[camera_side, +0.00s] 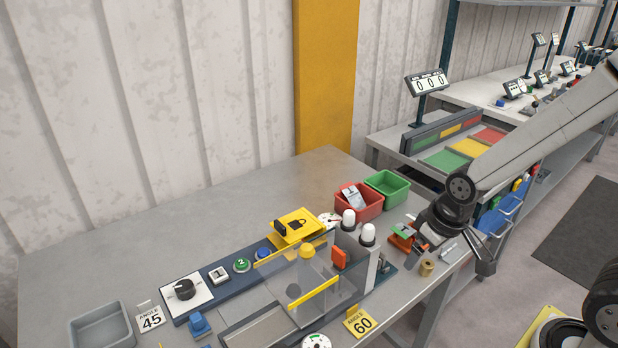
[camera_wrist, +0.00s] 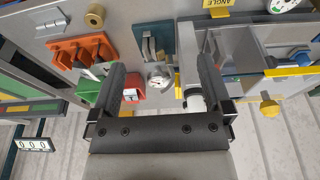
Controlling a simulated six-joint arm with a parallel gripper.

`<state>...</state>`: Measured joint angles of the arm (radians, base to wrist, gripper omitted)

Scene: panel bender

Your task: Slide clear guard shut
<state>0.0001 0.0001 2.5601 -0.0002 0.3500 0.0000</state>
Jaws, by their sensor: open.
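The clear guard (camera_side: 322,268) is a see-through panel with a yellow edge strip (camera_side: 313,293), standing over the middle of the panel bender in the side view. In the wrist view the guard (camera_wrist: 240,48) shows at the right, beside my right finger, with a yellow strip (camera_wrist: 292,71). My gripper (camera_wrist: 162,65) is open and empty. In the side view it hangs over the right end of the bench, right of the guard and apart from it. Its fingertips are hard to make out there.
Two white-capped posts (camera_side: 367,235) stand between the guard and my gripper. Red (camera_side: 372,207) and green (camera_side: 388,186) bins sit behind. A brass cylinder (camera_side: 426,268) lies near the front edge.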

